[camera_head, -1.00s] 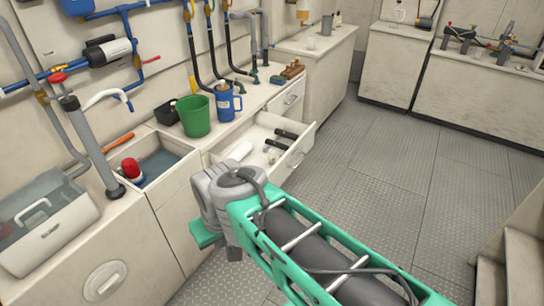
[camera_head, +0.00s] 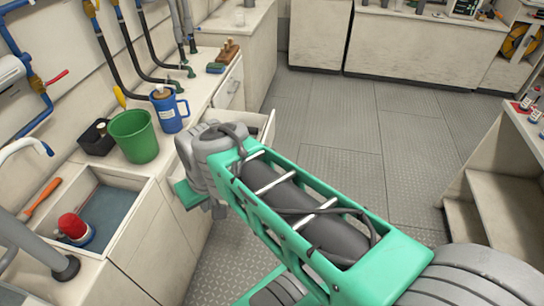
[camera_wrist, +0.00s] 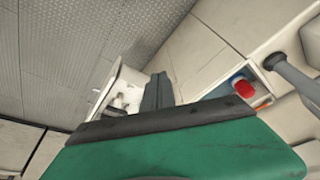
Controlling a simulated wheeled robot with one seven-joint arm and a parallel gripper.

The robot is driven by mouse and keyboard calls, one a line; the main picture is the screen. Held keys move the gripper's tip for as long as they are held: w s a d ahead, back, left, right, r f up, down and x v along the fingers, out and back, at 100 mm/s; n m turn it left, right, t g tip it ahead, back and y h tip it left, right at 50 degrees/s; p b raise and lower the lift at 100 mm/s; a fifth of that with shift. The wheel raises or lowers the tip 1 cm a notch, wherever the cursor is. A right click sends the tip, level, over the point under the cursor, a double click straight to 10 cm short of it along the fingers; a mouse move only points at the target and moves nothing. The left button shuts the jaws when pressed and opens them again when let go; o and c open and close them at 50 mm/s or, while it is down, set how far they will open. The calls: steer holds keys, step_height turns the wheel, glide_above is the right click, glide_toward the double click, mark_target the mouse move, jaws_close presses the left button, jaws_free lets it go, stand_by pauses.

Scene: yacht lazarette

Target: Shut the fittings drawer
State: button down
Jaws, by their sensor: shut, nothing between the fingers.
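The fittings drawer (camera_head: 267,127) stands open from the white counter in the head view, mostly hidden behind my arm. In the wrist view the open drawer (camera_wrist: 129,80) shows its pale inside with small items in it. My gripper (camera_wrist: 159,80) is shut and empty; its dark fingers show beside the drawer in the wrist view. I cannot tell whether they touch it. In the head view my arm and wrist hide the fingertips.
A green bucket (camera_head: 134,136) and a blue jug (camera_head: 168,110) stand on the counter behind the drawer. A sink (camera_head: 105,199) with a red-topped item is at left. Steps (camera_head: 510,222) stand at right. The floor (camera_head: 340,125) between is clear.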

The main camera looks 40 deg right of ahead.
steer(key=w+d+f+m+b, duration=0.3)
steer(key=w+d+f+b, duration=0.35)
steer(key=d, duration=0.25)
steer(key=w+d+f+m+t+b, duration=0.1)
steer(key=d+f+m+t+b, duration=0.3)
steer(key=d, duration=0.8)
steer(key=w+d+f+m+b, duration=0.1)
steer(key=d+f+m+b, duration=0.3)
steer(key=d, duration=0.9)
steer(key=w+a+f+n, duration=0.2)
steer(key=w+f, duration=0.6)
steer(key=w, duration=0.1)
steer(key=shift+a+f, duration=0.25)
steer(key=shift+f, duration=0.1)
steer(key=shift+w, duration=0.1)
